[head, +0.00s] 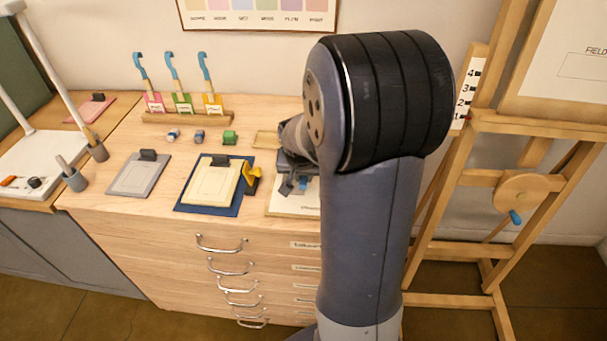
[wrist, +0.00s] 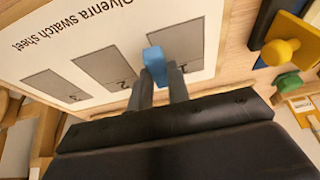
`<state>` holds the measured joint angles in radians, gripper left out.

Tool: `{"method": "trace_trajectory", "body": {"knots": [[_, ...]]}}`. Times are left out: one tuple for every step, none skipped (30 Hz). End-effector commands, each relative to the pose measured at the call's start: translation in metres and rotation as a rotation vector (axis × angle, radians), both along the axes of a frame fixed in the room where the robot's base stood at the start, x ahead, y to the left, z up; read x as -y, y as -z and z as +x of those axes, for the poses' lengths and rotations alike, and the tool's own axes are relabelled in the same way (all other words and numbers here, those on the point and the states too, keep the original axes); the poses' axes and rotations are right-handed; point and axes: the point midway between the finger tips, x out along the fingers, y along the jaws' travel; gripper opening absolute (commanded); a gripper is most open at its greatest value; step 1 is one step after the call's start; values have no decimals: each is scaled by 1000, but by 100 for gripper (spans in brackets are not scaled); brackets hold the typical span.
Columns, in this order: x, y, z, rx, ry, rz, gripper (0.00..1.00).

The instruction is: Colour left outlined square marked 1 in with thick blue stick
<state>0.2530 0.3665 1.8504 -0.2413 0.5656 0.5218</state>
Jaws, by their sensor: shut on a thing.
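My gripper (wrist: 163,90) is shut on a thick blue stick (wrist: 154,60). In the wrist view the stick is over the edge of the rightmost grey square (wrist: 182,42) on a white swatch sheet (wrist: 75,35). I cannot tell whether the stick touches the sheet. In the head view my gripper (head: 291,183) is partly hidden by my arm, above the white sheet (head: 290,208).
A yellow knobbed tool (head: 250,180) stands left of the sheet, beside a cream sheet on a blue mat (head: 205,208). A green block (head: 230,138) and two small rolls lie behind. A rack (head: 185,117) with blue-hooked tools stands at the back. A wooden easel (head: 520,125) stands right.

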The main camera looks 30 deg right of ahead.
Motion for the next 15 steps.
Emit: {"method": "trace_trajectory", "body": {"knots": [[0,2,0,0,0,0,0],[0,2,0,0,0,0,0],[0,3,0,0,0,0,0],[0,4,0,0,0,0,0],[0,5,0,0,0,0,0],[0,5,0,0,0,0,0],[0,6,0,0,0,0,0],[0,7,0,0,0,0,0],[0,7,0,0,0,0,0],[0,8,0,0,0,0,0],[0,9,0,0,0,0,0],[0,10,0,0,0,0,0],[0,10,0,0,0,0,0],[0,11,0,0,0,0,0],[0,12,0,0,0,0,0]]}}
